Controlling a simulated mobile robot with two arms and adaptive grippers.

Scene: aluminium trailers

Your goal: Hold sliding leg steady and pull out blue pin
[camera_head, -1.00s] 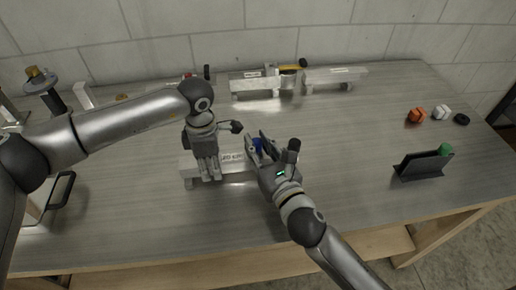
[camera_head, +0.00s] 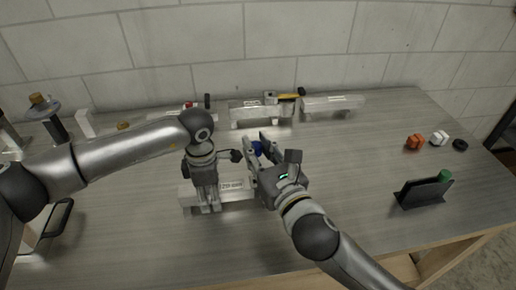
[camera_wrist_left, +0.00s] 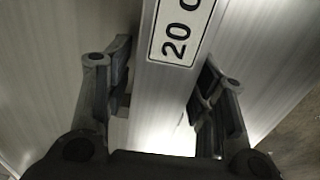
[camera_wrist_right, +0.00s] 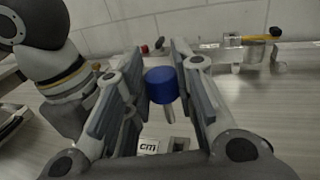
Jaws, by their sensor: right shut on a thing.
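The silver sliding leg with a printed label (camera_head: 236,185) lies on the table; the label also shows in the left wrist view (camera_wrist_left: 180,30). My left gripper (camera_head: 208,205) points down with its fingers spread on either side of the leg, and I cannot tell if they touch it. My right gripper (camera_head: 258,150) is shut on the blue pin (camera_head: 257,148). In the right wrist view the pin's blue head (camera_wrist_right: 161,85) is between the fingers. Its metal shaft points down and its end appears above the leg, clear of it.
More aluminium parts (camera_head: 262,112) stand at the back near the wall, with a yellow-handled tool on one. A dark holder (camera_head: 423,192) with a green item stands front right. The table's right middle is clear.

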